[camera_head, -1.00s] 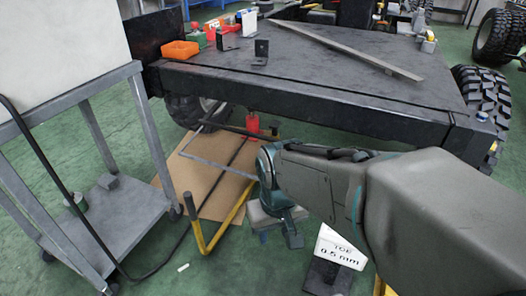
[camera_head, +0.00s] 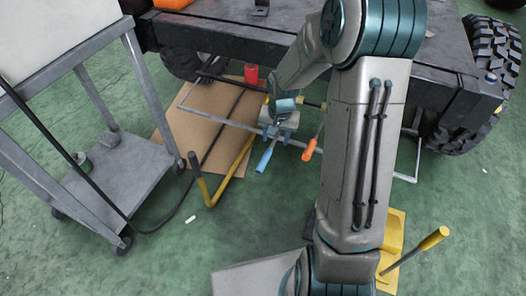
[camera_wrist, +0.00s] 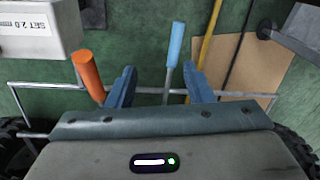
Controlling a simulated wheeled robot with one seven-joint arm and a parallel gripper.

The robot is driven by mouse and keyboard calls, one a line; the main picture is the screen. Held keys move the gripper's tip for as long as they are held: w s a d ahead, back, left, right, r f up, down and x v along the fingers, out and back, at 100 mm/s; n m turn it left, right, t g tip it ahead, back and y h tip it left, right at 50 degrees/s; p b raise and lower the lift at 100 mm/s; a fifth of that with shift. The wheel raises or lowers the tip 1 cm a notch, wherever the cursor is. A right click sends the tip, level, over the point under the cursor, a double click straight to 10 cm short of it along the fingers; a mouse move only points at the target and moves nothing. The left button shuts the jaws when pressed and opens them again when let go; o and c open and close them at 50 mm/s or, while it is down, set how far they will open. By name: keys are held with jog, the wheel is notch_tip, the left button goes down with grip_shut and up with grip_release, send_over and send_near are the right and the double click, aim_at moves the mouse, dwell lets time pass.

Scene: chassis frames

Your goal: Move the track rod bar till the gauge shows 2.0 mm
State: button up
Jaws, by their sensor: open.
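A thin grey bar (camera_head: 225,122) runs low along the front of the dark chassis and also crosses the wrist view (camera_wrist: 240,93). A blue-handled lever (camera_head: 265,159) and an orange-handled lever (camera_head: 309,150) stand out from it. I cannot tell which part is the track rod bar. My gripper (camera_head: 277,132) is down at the bar. In the wrist view my gripper (camera_wrist: 161,76) is open, with the blue-handled lever (camera_wrist: 174,48) between its fingers, nearer the right one. The orange handle (camera_wrist: 88,75) is left of the fingers.
A grey trolley (camera_head: 125,165) stands at the left with a black cable hanging from it. A yellow bar (camera_head: 212,190) lies over a cardboard sheet (camera_head: 180,140). A red cylinder (camera_head: 251,75) stands behind. A yellow jack-like object (camera_head: 392,245) is at the right.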

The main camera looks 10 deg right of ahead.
aim_at(264, 160)
jog(key=w+f+b, duration=0.1)
jog(key=w+f, duration=0.1)
jog(key=f, duration=0.4)
jog(key=w+a+f+m+y+b, duration=0.1)
jog(key=w+f, duration=0.1)
jog(key=f, duration=0.5)
jog(key=w+f+m+b, duration=0.1)
jog(key=w+f+b, duration=0.1)
jog(key=f, duration=0.5)
jog(key=shift+w+a+f, duration=0.15)
jog(key=shift+w+a, duration=0.25)
jog(key=shift+w, duration=0.05)
